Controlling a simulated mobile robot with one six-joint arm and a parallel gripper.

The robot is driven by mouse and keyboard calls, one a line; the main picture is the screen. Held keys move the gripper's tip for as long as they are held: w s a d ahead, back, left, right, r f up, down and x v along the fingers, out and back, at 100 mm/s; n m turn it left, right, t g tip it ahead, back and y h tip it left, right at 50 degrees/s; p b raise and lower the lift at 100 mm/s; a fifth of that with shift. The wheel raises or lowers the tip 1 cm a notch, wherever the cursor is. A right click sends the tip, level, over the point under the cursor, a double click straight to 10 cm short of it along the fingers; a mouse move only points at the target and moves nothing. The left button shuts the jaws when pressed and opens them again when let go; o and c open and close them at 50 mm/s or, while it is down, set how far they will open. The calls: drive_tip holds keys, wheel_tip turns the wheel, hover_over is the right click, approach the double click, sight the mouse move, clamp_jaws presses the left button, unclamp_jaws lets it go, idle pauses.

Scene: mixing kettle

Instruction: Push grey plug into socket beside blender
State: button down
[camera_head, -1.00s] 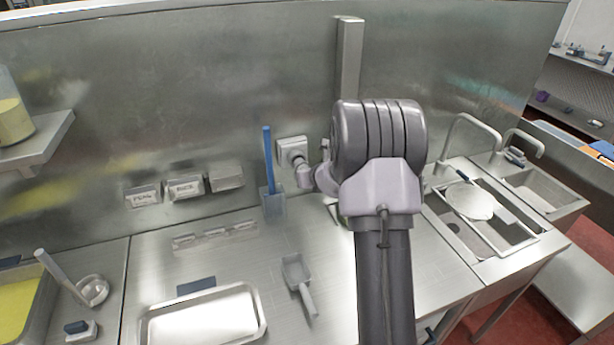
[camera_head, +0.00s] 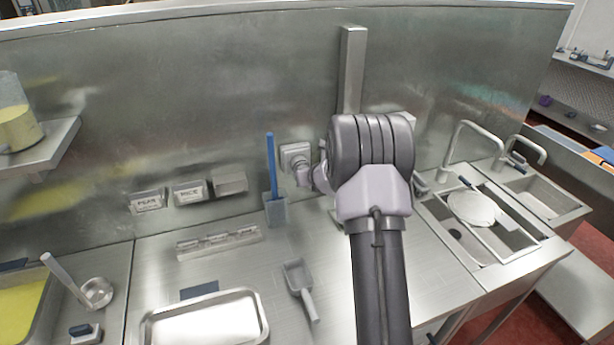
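A pale square socket plate (camera_head: 295,153) is on the steel back wall, just right of a blue-handled tool. A rounded grey piece (camera_head: 302,172) sits at the socket's lower front; it may be the plug or part of my gripper, and I cannot tell which. My gripper is at the wall end of my arm, mostly hidden behind my large dark wrist joint, and its fingers cannot be made out. The blender is largely hidden behind my arm; a tall steel column (camera_head: 351,70) rises above it, and I cannot tell whether it belongs to it.
The blue-handled tool stands in a grey holder (camera_head: 276,211) close left of the socket. Labelled bins (camera_head: 190,193) hang on the wall further left. A scoop (camera_head: 300,290) and a metal tray (camera_head: 205,322) lie on the counter. A sink (camera_head: 490,225) is at the right.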

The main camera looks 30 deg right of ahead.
drive_tip(key=shift+w+r, duration=0.1)
drive_tip(key=shift+w, duration=0.2)
idle(0.5)
drive_tip(key=shift+c, duration=1.4)
unclamp_jaws()
drive_tip(key=b+v, duration=0.1)
drive_tip(key=v, duration=0.6)
